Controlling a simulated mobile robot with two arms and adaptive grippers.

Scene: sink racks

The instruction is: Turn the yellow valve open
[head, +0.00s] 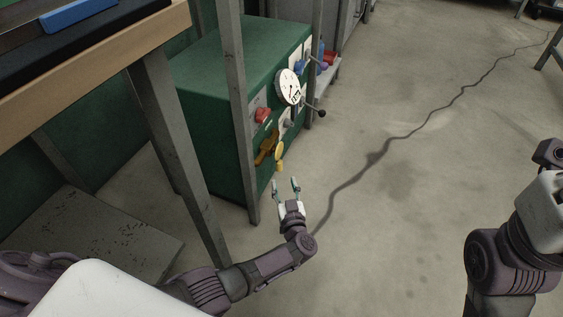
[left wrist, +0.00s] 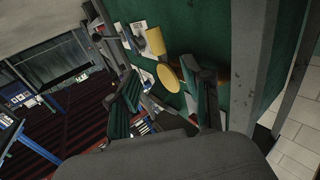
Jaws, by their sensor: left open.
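On the front of the green cabinet (head: 212,140), a small yellow valve part (head: 280,151) sits low, beside an orange-brown handle (head: 266,149). In the left wrist view a yellow disc (left wrist: 168,78) and a yellow block-like piece (left wrist: 155,42) show close ahead. My left gripper (head: 285,183) is open and empty, just below and in front of the yellow part in the head view. In the left wrist view its fingers (left wrist: 162,76) stand either side of the yellow disc; I cannot tell if they touch it. My right arm's end (head: 548,155) is cut by the right edge.
A white round gauge (head: 288,87), a red knob (head: 262,115) and a black-tipped lever (head: 320,113) sit on the cabinet above. A grey post (head: 238,110) stands left of the panel. A wooden-edged table (head: 100,62) is at left. A dark cable (head: 390,140) crosses open floor.

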